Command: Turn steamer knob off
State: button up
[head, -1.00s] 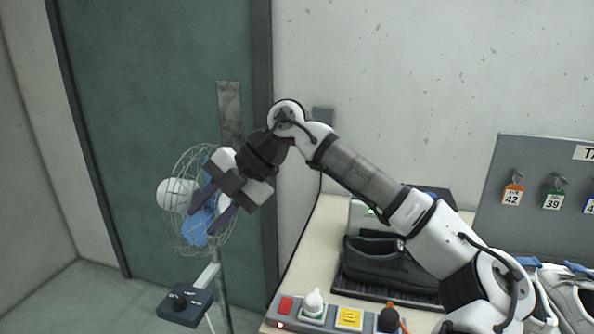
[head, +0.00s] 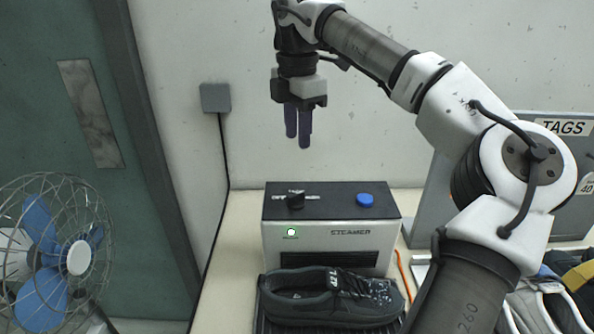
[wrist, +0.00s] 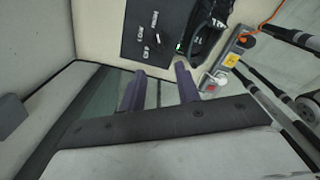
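The steamer (head: 330,240) is a grey box with a dark top, lettered STEAMER, at the back of the bench. Its black knob (head: 296,201) is on the top left, with OFF lettering to its left and more lettering to its right. The knob's exact setting is unclear. A green light (head: 291,232) is lit on the front. My gripper (head: 298,144) points down above and behind the knob, apart from it. In the wrist view, the two fingers of my gripper (wrist: 160,72) are apart and empty, below the steamer's dark top (wrist: 135,45).
A blue button (head: 364,200) is on the steamer's right. A dark shoe (head: 330,296) sits in front of it. A caged fan (head: 60,255) stands left of the bench, a grey tag board (head: 555,185) right. A power strip (wrist: 232,60) with coloured switches shows in the wrist view.

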aim_at(297, 193)
notch_tip(297, 193, down, 14)
jog(key=p, duration=0.3)
jog(key=shift+r, duration=0.15)
grip_shut()
